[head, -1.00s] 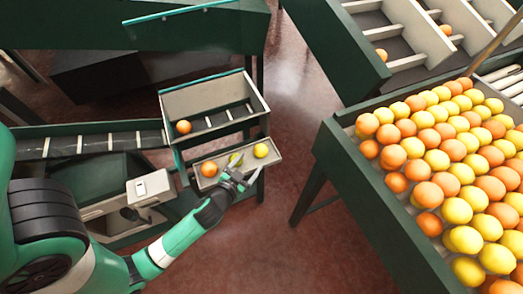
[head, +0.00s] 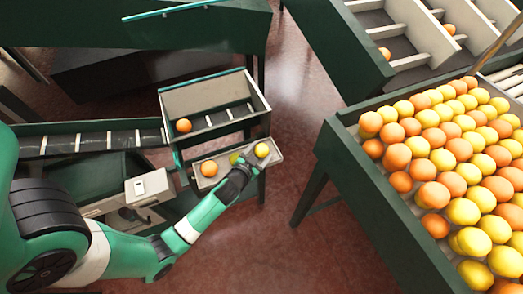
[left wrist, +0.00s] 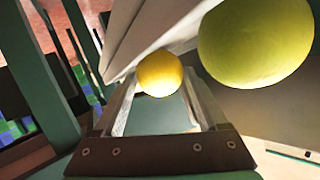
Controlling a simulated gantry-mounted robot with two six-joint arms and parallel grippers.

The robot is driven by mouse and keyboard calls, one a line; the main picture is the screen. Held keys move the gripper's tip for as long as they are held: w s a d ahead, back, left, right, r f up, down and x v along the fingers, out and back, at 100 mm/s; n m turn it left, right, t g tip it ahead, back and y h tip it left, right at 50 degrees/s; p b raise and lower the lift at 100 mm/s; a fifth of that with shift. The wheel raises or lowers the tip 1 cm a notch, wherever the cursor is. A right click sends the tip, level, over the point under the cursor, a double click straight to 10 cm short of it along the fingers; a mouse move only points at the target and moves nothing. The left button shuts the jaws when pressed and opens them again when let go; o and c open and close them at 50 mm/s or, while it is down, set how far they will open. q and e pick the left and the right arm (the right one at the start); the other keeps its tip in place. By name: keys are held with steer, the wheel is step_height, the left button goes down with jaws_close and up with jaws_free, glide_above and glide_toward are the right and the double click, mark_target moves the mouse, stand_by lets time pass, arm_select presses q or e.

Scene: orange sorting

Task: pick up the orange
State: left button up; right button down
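An orange (head: 209,168) lies at the left end of the small lower tray (head: 224,174). A green-yellow fruit (head: 236,157) is in the tray's middle, partly hidden by my left gripper. A yellow fruit (head: 262,149) is at the right end. My left gripper (head: 252,156) is over the right part of the tray, away from the orange. In the left wrist view my left gripper (left wrist: 160,95) is open, with the yellow fruit (left wrist: 159,74) at its fingertips. I cannot tell if they touch it. The green-yellow fruit (left wrist: 255,42) is right of the fingers. My right gripper is out of view.
Another orange (head: 184,125) sits in the upper bin (head: 205,96) behind the tray. A conveyor (head: 90,140) runs in from the left. A large sloped stand (head: 385,215) full of orange and yellow fruit is at right. Open floor lies between.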

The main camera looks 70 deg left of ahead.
mark_target(260, 150)
arm_select(q)
steer(key=c, duration=1)
steer(key=shift+r, duration=0.1)
steer(key=shift+r+p, duration=0.35)
steer(key=shift+r, duration=0.2)
step_height(260, 150, up, 3)
steer(key=shift+f+p, duration=0.1)
steer(key=shift+p, duration=0.7)
steer(key=s+d+r+p, duration=0.2)
steer(key=d+r, duration=0.1)
steer(key=d, duration=0.1)
steer(key=s+d+r+p, duration=0.2)
steer(key=d+r, duration=0.1)
steer(key=d, duration=0.1)
steer(key=s+d+r+p, duration=0.2)
steer(key=d+r+p, duration=0.1)
steer(key=d, duration=0.1)
steer(key=shift+s+d, duration=0.15)
steer(key=shift+s, duration=0.2)
